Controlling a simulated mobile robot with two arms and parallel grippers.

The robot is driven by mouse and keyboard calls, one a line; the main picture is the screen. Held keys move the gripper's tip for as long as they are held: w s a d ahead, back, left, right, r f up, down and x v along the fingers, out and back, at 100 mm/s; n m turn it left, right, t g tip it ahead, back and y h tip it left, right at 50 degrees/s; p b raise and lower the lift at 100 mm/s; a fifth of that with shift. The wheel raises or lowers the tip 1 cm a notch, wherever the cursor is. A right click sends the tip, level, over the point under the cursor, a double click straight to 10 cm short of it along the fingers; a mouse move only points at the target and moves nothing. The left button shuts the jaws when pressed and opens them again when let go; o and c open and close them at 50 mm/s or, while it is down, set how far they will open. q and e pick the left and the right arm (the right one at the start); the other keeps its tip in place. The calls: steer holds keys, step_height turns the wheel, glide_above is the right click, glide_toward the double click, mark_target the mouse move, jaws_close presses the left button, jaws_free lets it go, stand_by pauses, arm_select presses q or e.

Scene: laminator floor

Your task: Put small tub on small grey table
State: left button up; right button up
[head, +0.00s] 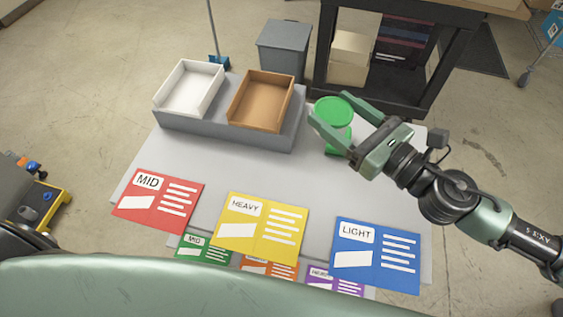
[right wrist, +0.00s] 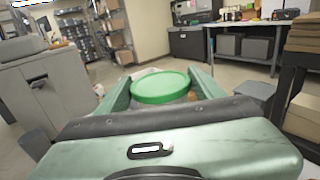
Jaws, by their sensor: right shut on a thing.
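The small tub (head: 333,110) has a round green lid, and more green shows below the finger. My right gripper (head: 343,109) is shut on it, with one finger on each side. In the right wrist view the green lid (right wrist: 161,87) sits between the two fingers and hides most of the tub's body. The small grey table (head: 215,165) lies below and to the left. The tub is over its far right part; I cannot tell whether it touches the top. My left gripper is not in view.
A white tray (head: 188,88) and a brown tray (head: 260,101) stand on a grey riser at the table's back. Red (head: 157,202), yellow (head: 260,228) and blue (head: 375,255) cards lie along the front. A grey bin (head: 284,50) and dark shelf (head: 400,92) stand behind.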

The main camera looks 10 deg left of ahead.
steer(key=f+b, duration=0.2)
steer(key=f, duration=0.3)
steer(key=f+b, duration=0.2)
steer(key=f, duration=0.3)
steer(key=w+f+b, duration=0.1)
steer(key=f+b, duration=0.1)
steer(key=f, duration=0.3)
steer(key=shift+d+f+b, duration=0.25)
steer(key=shift+d+b, duration=0.05)
steer(key=shift+d, duration=0.1)
steer(key=shift+f+b, duration=0.7)
steer(key=shift+f, duration=1.65)
steer(key=shift+f, duration=0.25)
steer(key=o, duration=1.4)
steer(key=shift+r, duration=0.2)
